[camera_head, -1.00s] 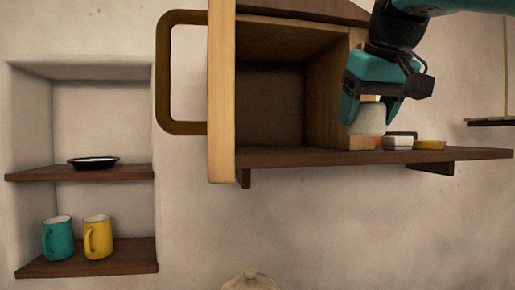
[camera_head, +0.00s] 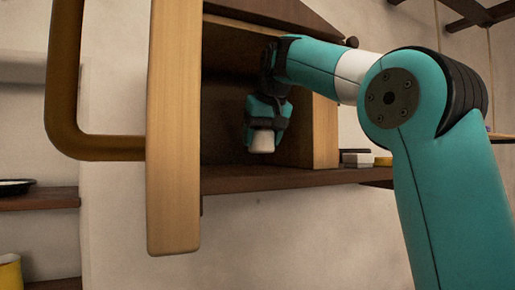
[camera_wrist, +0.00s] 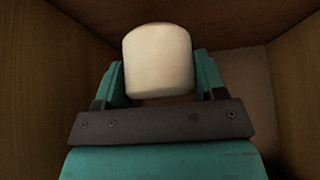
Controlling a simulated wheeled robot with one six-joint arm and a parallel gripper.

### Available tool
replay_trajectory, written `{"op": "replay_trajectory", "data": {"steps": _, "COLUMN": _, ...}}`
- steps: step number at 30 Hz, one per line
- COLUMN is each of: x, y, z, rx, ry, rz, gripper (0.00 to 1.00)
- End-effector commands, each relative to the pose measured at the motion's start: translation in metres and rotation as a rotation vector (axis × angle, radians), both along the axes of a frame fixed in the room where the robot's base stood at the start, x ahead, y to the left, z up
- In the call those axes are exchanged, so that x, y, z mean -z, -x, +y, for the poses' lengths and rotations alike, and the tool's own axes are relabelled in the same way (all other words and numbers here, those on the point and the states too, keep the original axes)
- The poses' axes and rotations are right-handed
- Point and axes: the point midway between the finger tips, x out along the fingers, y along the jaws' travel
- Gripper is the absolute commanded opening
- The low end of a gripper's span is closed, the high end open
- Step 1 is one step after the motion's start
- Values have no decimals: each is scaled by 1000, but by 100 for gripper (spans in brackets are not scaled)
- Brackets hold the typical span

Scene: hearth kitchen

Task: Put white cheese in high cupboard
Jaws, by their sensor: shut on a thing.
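The white cheese (camera_head: 262,142) is a small pale rounded block. My gripper (camera_head: 264,128) is shut on it and points downward inside the high cupboard (camera_head: 322,135). In the wrist view the cheese (camera_wrist: 158,62) sits between the two teal fingers of my gripper (camera_wrist: 160,85), with the cupboard's wooden walls (camera_wrist: 35,85) around. The cheese is above or close to the cupboard floor (camera_head: 240,180); I cannot tell whether it touches. The cupboard door (camera_head: 175,130) stands open at the left, with its big handle (camera_head: 65,90).
A white dish (camera_head: 357,159) and a yellow dish (camera_head: 383,161) stand on the shelf right of the cupboard. A black plate (camera_head: 15,187) and a yellow mug (camera_head: 10,272) are at the far left. The cupboard's side wall stands close to my arm.

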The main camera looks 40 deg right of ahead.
Motion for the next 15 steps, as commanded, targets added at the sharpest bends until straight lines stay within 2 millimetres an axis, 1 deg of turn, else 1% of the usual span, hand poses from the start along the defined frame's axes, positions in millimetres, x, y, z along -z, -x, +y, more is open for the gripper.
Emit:
{"op": "replay_trajectory", "data": {"steps": 1, "x": -5, "y": -8, "z": -2, "rx": 0, "ry": 0, "rz": 0, "gripper": 36}}
{"op": "replay_trajectory", "data": {"steps": 5, "x": -2, "y": -18, "z": -3, "rx": -2, "ry": 0, "rz": -1, "gripper": 36}}
{"op": "replay_trajectory", "data": {"steps": 8, "x": 7, "y": -18, "z": -3, "rx": -2, "ry": 0, "rz": 1, "gripper": 36}}
{"op": "replay_trajectory", "data": {"steps": 12, "x": 25, "y": -18, "z": -3, "rx": -1, "ry": -1, "rz": 1, "gripper": 36}}
{"op": "replay_trajectory", "data": {"steps": 15, "x": 32, "y": -18, "z": -3, "rx": -2, "ry": 0, "rz": -1, "gripper": 36}}
